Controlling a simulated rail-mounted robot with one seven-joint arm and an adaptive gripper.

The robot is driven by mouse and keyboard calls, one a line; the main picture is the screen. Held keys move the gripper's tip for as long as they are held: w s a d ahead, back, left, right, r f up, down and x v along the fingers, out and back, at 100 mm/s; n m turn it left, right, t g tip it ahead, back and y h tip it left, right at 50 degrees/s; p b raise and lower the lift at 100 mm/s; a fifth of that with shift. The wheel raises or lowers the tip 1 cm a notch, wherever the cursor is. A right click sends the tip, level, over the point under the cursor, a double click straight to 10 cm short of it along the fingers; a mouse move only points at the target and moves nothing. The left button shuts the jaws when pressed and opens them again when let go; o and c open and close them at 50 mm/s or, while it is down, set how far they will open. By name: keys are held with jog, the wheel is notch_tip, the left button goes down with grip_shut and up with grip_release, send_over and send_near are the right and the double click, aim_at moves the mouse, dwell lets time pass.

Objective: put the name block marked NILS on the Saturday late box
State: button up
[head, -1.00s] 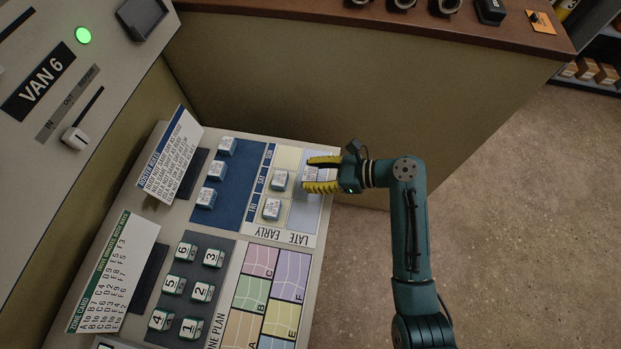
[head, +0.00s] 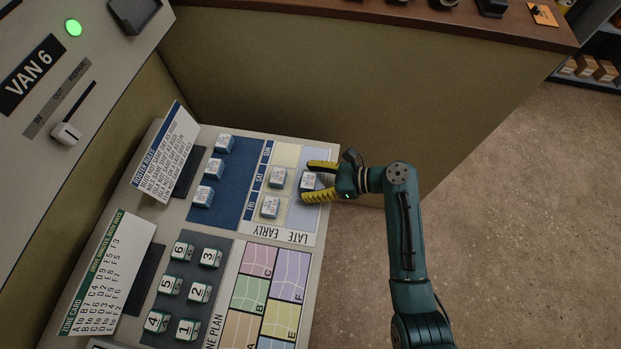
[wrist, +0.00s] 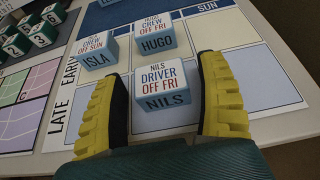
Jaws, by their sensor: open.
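The NILS block (wrist: 165,95), blue and white with "DRIVER OFF FRI" on top, stands upright in the wrist view between the two yellow fingers of my gripper (wrist: 161,72). The fingers are open, with a visible gap on both sides of the block. In the head view the block (head: 308,181) appears to rest on the pale blue late strip, level with the SAT label, which is the Saturday late box. My gripper (head: 306,181) reaches in around it from the right. The block's underside is hidden.
The HUGO block (wrist: 155,38) stands on the Saturday early box. The ISLA block (wrist: 97,52) stands on the Friday early box. Several name blocks stand on the dark blue area (head: 233,180) at left. The Sunday boxes (head: 287,153) look empty.

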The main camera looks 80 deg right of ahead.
jog(key=shift+r, duration=0.2)
jog(key=a+p+v, duration=0.1)
jog(key=p+v, duration=0.1)
jog(key=v, duration=0.9)
jog(key=shift+s+d+p, duration=0.35)
jog(key=shift+s+d, duration=0.1)
jog(key=shift+d, duration=0.05)
jog(key=shift+r, duration=0.1)
